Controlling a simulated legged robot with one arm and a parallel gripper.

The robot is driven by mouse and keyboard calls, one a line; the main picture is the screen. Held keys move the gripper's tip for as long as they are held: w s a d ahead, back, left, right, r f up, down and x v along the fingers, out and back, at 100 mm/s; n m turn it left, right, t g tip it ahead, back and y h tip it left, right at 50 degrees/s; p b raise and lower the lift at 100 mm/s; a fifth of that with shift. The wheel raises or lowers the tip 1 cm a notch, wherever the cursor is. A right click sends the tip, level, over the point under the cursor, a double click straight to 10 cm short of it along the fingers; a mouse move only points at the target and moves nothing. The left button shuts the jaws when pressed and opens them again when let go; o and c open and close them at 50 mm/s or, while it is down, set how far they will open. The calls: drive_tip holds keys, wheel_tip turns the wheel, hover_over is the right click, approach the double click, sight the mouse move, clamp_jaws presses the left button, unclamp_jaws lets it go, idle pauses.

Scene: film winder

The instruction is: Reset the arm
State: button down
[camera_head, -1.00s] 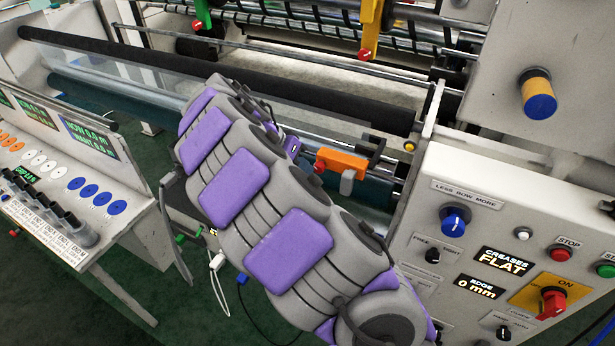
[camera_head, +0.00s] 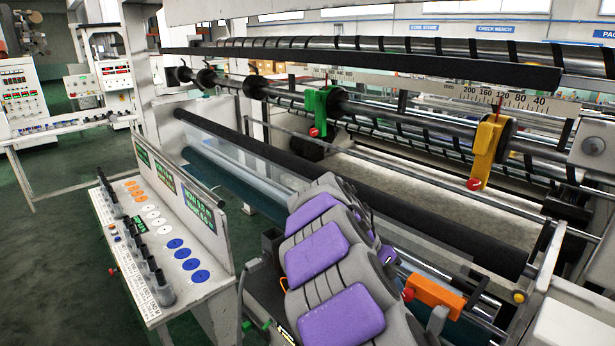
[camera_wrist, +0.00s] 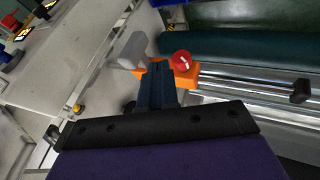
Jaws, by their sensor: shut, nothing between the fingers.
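My arm (camera_head: 325,255), grey with purple pads, rises from the bottom of the head view and reaches toward the film winder. In the wrist view my gripper (camera_wrist: 161,70) shows as dark fingers held together with nothing between them. An orange block (camera_wrist: 207,76) with a red knob (camera_wrist: 181,61) lies just beyond the fingertips; I cannot tell whether they touch it. In the head view the same orange block (camera_head: 436,292) sits on the rails right of my arm. The arm hides my fingers there.
A console (camera_head: 170,235) with blue, white and orange discs stands left of my arm. A long black roller (camera_head: 400,208) crosses behind it. Green (camera_head: 322,112) and yellow (camera_head: 485,150) holders hang on the upper bar. Green floor (camera_head: 60,240) is open at the left.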

drive_tip(key=s+n+y+b, duration=0.3)
drive_tip(key=s+b, duration=0.1)
drive_tip(key=s, duration=1.1)
drive_tip(key=s+a+f+n+y+b, duration=0.2)
drive_tip(key=s+a+f+n, duration=0.2)
drive_tip(key=s, duration=0.6)
drive_tip(key=s+a+f+n+y+b, duration=0.2)
drive_tip(key=s+a+f+n, duration=0.2)
drive_tip(key=s, duration=0.5)
wheel_tip(320, 180, down, 4)
drive_tip(key=shift+s+a+r+n, duration=0.2)
drive_tip(key=shift+s+a+n, duration=0.15)
drive_tip(key=shift+a, duration=0.9)
drive_tip(key=shift+d, duration=0.35)
drive_tip(key=shift+a, duration=0.2)
